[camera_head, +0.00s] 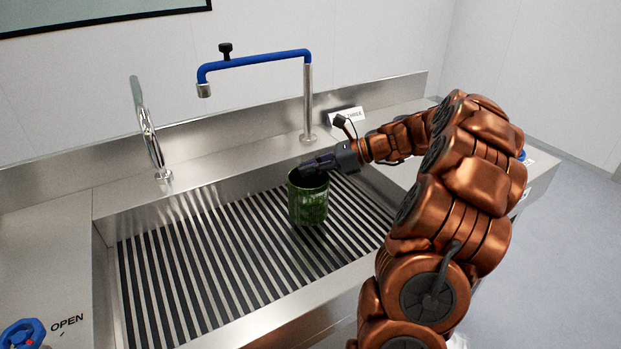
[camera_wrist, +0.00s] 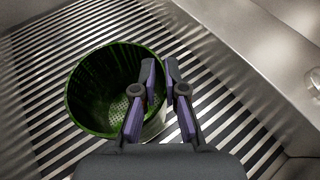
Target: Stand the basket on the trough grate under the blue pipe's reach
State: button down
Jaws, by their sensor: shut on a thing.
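The green basket (camera_head: 308,200) is upright at the right part of the trough grate (camera_head: 205,265). I cannot tell for sure whether its bottom touches the bars. My gripper (camera_head: 318,168) is at its rim, coming from the right. In the wrist view the green basket (camera_wrist: 95,92) is open at the top and empty, with a perforated bottom. My gripper (camera_wrist: 158,92) is shut on its wall, one finger inside and one outside. The blue pipe (camera_head: 255,64) is on a steel post behind the trough, and its spout points left, away from above the basket.
A steel curved tap (camera_head: 148,130) stands at the back left. A blue valve wheel (camera_head: 22,334) by the word OPEN is at the front left. The grate left of the basket is clear.

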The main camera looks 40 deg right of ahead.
aim_at(319, 176)
jog(key=shift+f, duration=1.75)
jog(key=c, duration=1.2)
grip_release()
jog(key=shift+s+d+r, duration=0.25)
jog(key=shift+s+d, duration=0.05)
jog(key=shift+d, duration=0.05)
jog(key=v, duration=1.1)
jog(key=shift+b, duration=0.3)
